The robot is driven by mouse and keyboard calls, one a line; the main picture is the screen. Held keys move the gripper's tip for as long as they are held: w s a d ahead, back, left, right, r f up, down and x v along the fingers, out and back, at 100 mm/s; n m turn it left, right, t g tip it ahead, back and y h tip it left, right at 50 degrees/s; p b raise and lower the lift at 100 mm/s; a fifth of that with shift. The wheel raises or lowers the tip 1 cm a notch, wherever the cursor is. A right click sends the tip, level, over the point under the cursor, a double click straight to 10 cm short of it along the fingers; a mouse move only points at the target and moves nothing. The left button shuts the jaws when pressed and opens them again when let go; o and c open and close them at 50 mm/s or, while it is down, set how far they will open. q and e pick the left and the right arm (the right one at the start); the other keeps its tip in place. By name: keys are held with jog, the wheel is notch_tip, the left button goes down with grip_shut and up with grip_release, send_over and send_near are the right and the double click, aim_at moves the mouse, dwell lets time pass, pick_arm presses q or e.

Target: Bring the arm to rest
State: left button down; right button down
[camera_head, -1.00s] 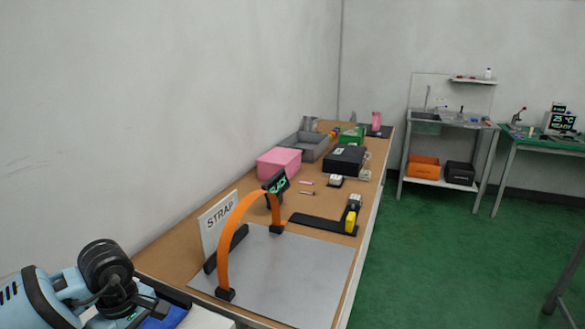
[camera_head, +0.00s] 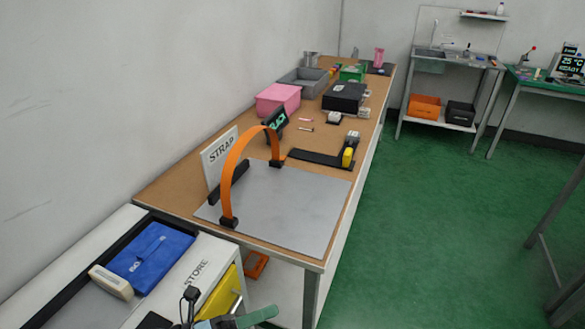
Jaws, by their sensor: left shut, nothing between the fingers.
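My left gripper (camera_head: 192,308) shows only in part at the bottom edge of the head view, in front of the white STORE cabinet (camera_head: 205,255). Its dark parts are cut off by the picture edge, and nothing is seen held in it. It is shut and clear of the orange strap arch (camera_head: 232,167). My right gripper is not in view.
The wooden bench (camera_head: 160,195) runs away along the wall, with a grey metal plate (camera_head: 300,205) at its near end. A blue pouch (camera_head: 150,255) and a cream block (camera_head: 110,282) lie on the cabinet. Green floor on the right is open.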

pick_arm(q)
jog(key=s+a+f+n+t+y, duration=0.2)
jog(key=a+f+n+t+y, duration=0.35)
jog(key=n, duration=0.75)
jog(key=s+a+f+n+t+y, duration=0.25)
jog(key=a+f+n+y, duration=0.4)
jog(key=n, duration=0.55)
jog(key=s+a+f+n+g+y, duration=0.1)
jog(key=s+f+n+g+y, duration=0.1)
jog(key=s+f+n, duration=0.3)
jog(key=s+a+f+n+g+y+p, duration=0.1)
jog(key=s+f+n+g, duration=0.3)
jog(key=s, duration=0.6)
notch_tip(320, 180, down, 3)
jog(key=shift+a+r+n+y, duration=0.2)
jog(key=shift+a+n+y, duration=0.35)
jog(key=shift+y, duration=0.35)
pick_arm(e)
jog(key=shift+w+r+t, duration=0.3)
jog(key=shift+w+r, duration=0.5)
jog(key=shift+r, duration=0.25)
pick_arm(q)
jog(key=shift+w, duration=0.1)
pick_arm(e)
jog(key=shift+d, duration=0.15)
